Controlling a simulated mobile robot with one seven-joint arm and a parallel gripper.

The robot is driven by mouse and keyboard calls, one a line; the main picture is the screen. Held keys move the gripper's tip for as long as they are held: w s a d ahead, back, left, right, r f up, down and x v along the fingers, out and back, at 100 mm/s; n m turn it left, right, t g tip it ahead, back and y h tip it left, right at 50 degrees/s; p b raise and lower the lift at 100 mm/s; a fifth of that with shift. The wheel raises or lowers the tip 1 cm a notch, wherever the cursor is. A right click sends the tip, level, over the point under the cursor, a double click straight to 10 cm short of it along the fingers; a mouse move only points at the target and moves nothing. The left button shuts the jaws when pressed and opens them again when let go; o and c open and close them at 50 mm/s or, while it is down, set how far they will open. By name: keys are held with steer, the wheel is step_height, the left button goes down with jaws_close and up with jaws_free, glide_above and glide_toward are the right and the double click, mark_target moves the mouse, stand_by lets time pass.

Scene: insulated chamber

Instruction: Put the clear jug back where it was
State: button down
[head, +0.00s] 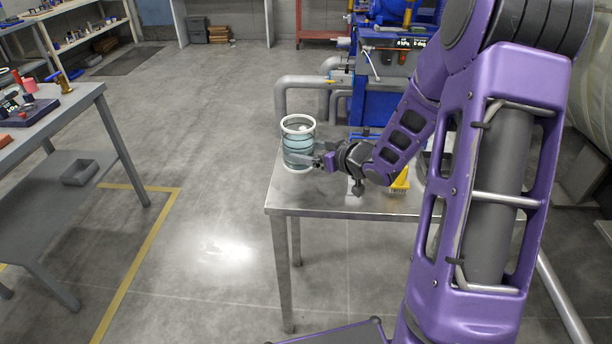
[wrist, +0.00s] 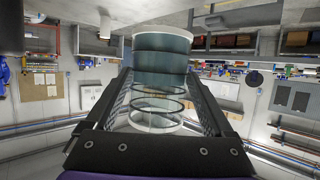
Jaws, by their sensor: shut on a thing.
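The clear jug (head: 298,146) is a see-through, bluish cylinder with pale rims. It is upright at the left end of the metal table (head: 310,196); I cannot tell whether its base touches the top. My gripper (head: 314,160) reaches it from the right and is shut on its side. In the wrist view the jug (wrist: 163,58) sits between the two fingers of my gripper (wrist: 160,95), and that picture looks upside down. The fingers hide parts of the jug's sides.
Blue machinery (head: 385,75) and grey pipes (head: 300,82) are close behind the table. A grey workbench (head: 50,118) with small items stands at the left. The floor between is clear.

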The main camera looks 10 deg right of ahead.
steer(key=shift+f+b, duration=0.55)
steer(key=shift+f, duration=2.65)
steer(key=shift+f, duration=0.15)
jaws_free()
steer(key=shift+s+d+r, duration=0.15)
steer(key=shift+s+r, duration=0.05)
steer(key=shift+r, duration=0.05)
steer(key=p+v, duration=0.1)
steer(key=v, duration=1)
steer(key=shift+s, duration=0.25)
steer(key=shift+d, duration=0.1)
